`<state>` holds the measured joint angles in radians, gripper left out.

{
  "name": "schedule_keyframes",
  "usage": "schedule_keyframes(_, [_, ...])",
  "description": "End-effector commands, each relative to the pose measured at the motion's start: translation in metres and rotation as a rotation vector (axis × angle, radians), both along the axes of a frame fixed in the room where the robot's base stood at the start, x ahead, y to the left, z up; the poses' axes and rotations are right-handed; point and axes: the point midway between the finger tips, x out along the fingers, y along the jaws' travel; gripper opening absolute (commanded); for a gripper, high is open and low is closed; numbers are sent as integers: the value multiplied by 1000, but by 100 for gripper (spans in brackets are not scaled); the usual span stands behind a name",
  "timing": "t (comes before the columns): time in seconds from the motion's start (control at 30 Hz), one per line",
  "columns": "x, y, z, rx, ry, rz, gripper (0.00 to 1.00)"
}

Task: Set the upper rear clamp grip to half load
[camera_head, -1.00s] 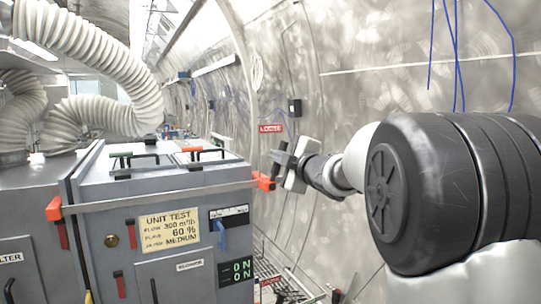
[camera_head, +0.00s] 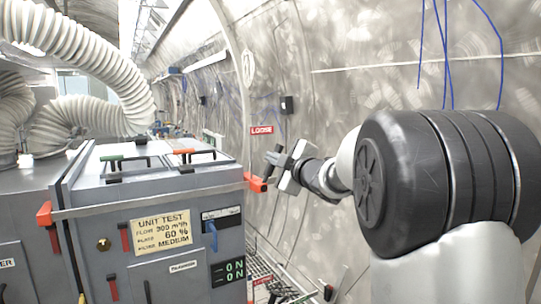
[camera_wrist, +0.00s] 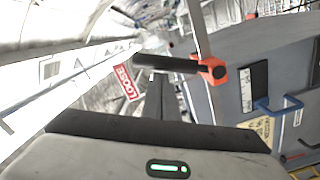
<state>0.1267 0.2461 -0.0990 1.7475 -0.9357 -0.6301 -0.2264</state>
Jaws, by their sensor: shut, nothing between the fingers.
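The orange upper clamp (camera_head: 256,182) sits at the right end of the flat bar across the grey unit; it also shows in the wrist view (camera_wrist: 212,69). A black bar (camera_wrist: 165,63) meets this clamp in the wrist view and points left; it looks like the clamp's grip. My gripper (camera_head: 279,160) is just right of the clamp in the head view. In the wrist view my gripper's dark fingers (camera_wrist: 156,82) are together and empty, ending just below the black bar. I cannot tell whether they touch it. No half-load mark is readable.
A red LOOSE sign (camera_head: 262,130) is behind the gripper; it also shows in the wrist view. The grey unit (camera_head: 150,215) fills the left, with another orange clamp (camera_head: 44,214) at its front corner. The curved steel wall (camera_head: 330,100) is on the right. White hoses hang overhead.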

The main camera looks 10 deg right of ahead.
Motion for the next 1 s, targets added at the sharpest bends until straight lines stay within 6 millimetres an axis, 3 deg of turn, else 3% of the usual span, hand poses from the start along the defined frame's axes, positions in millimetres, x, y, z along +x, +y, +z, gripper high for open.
schedule_keyframes(0.27, [6,-19,-1,177,61,-4,0])
schedule_keyframes(0.6, [11,-36,-15,398,130,-3,0])
schedule_keyframes(1.0, [14,-43,-23,390,127,-1,0])
